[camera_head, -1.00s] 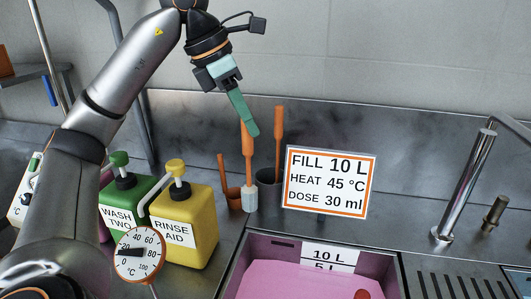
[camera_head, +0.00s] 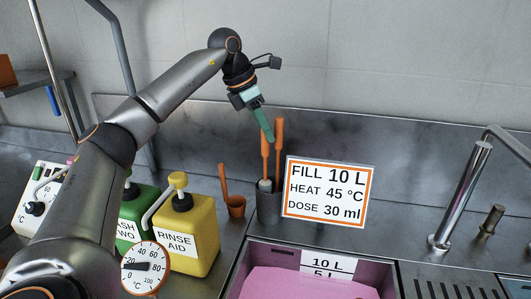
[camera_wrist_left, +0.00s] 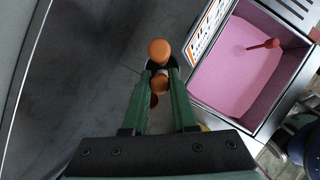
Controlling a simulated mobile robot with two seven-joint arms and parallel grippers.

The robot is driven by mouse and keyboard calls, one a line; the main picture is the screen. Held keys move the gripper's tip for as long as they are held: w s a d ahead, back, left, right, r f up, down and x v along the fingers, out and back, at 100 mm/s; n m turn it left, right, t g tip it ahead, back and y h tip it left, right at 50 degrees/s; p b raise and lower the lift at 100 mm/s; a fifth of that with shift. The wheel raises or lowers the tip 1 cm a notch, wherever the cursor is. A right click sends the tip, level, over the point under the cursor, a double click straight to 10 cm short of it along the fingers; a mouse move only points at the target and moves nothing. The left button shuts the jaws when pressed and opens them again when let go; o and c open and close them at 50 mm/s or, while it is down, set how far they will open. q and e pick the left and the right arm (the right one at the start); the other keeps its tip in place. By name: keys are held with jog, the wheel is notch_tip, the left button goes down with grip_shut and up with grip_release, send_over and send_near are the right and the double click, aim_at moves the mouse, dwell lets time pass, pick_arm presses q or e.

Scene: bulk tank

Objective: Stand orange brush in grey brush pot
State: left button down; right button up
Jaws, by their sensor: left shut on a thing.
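The orange brush (camera_head: 265,152) hangs upright from my left gripper (camera_head: 268,138), which is shut on its upper handle. Its pale head sits at the mouth of the grey brush pot (camera_head: 269,208), with the lower part hidden behind the pot's near wall. Another orange handle (camera_head: 280,135) rises from the pot just to the right. In the left wrist view, my left gripper (camera_wrist_left: 160,84) has orange handle ends between and just beyond its fingers, and the dark pot is mostly covered. My right gripper is not in view.
A small orange-brown cup (camera_head: 237,207) with a thin handle stands left of the pot. The yellow rinse aid jug (camera_head: 190,240) is nearer the front. The fill sign (camera_head: 325,192) stands close on the right, behind the pink-lined basin (camera_head: 300,285). A steel wall stands behind.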

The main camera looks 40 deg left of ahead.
aim_at(265, 156)
pick_arm(q)
notch_tip(265, 156, down, 5)
jog(key=shift+f, duration=0.15)
jog(key=shift+w+f, duration=0.2)
jog(key=shift+f, duration=0.2)
jog(key=shift+f, duration=0.2)
jog(key=c, duration=0.7)
grip_release()
jog(key=shift+s+a+r, duration=0.1)
jog(key=shift+r, duration=0.4)
jog(key=v, duration=1.1)
jog(key=shift+s+p, duration=0.2)
jog(key=shift+p, duration=0.25)
